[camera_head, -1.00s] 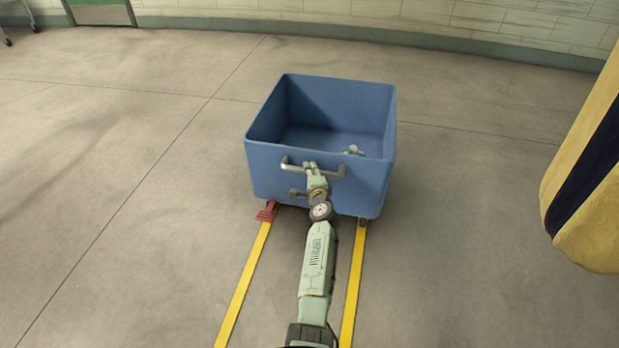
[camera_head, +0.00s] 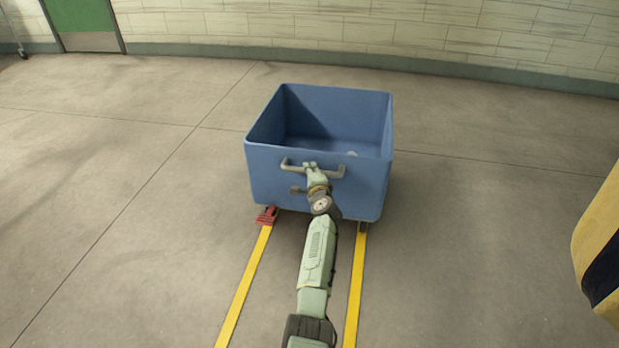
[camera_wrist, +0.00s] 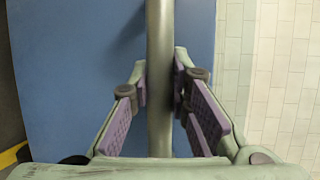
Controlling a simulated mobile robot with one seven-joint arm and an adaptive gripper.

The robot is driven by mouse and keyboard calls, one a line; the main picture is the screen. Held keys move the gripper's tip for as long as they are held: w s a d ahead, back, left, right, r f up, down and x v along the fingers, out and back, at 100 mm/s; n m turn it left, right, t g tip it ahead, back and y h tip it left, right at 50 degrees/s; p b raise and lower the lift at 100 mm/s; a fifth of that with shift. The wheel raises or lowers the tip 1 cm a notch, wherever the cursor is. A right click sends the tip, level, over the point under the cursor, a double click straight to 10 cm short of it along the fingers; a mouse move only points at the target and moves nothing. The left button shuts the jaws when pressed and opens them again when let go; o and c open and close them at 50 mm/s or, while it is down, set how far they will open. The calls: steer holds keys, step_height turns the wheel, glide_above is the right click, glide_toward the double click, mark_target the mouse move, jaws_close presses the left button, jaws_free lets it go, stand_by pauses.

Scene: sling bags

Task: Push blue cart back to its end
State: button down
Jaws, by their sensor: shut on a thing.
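The blue cart (camera_head: 350,190) is an open-topped bin ahead of me in the head view, with a grey handle bar (camera_head: 291,166) on its near face. My gripper (camera_head: 312,168) is at this handle. In the wrist view my gripper (camera_wrist: 160,85) has its purple-padded fingers on both sides of the grey bar (camera_wrist: 160,120), shut on it, with the blue cart face (camera_wrist: 75,80) behind. A red piece (camera_head: 266,215) sits low at the cart's near left corner. The cart's far lower side and most of its inside floor are hidden.
Two yellow floor lines (camera_head: 243,290) run from the cart toward me. A yellow and dark-striped padded thing (camera_head: 600,245) hangs at the right edge. A pale block wall (camera_head: 400,35) and a green door (camera_head: 80,22) stand behind; the floor between is clear.

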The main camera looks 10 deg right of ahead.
steer(key=shift+w, duration=0.15)
steer(key=c, duration=1.5)
jaws_free()
steer(key=shift+v, duration=3.8)
